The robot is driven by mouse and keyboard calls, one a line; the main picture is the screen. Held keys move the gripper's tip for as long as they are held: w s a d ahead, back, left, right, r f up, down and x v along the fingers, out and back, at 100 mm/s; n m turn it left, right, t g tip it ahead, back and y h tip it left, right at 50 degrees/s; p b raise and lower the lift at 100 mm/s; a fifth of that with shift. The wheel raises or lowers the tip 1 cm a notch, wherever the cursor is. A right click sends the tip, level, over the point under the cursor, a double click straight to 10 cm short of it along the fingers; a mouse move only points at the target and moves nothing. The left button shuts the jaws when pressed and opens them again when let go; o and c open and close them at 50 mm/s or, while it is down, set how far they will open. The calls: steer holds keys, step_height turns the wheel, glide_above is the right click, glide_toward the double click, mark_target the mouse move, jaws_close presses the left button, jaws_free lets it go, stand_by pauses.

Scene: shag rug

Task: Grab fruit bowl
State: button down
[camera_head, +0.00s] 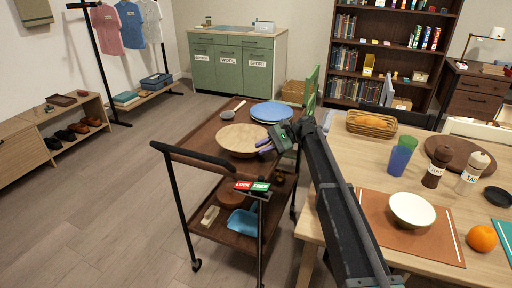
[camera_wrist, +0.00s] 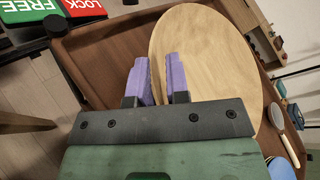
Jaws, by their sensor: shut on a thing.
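The fruit bowl, a wide, round, light-wood bowl (camera_head: 238,138), sits on the top tray of a brown trolley, and I see nothing in it. In the wrist view the bowl (camera_wrist: 205,50) fills the upper middle. My gripper (camera_head: 264,146) is at the bowl's right side in the head view. Its purple fingers (camera_wrist: 158,75) straddle the bowl's near rim, one over the bowl and one outside it, and are shut on the rim. The fingers hide that part of the rim.
The trolley (camera_head: 200,131) also holds blue plates (camera_head: 271,112) and a hand mirror-like item (camera_head: 228,115). A LOCK/FREE sign (camera_head: 252,186) is at its near side. The dining table (camera_head: 340,166) on the right carries a wicker basket (camera_head: 371,130), cups and a white bowl (camera_head: 412,210). Floor at left is clear.

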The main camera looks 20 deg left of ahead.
step_height(320, 180, up, 20)
steer(key=p, duration=1.9)
steer(key=shift+p, duration=0.3)
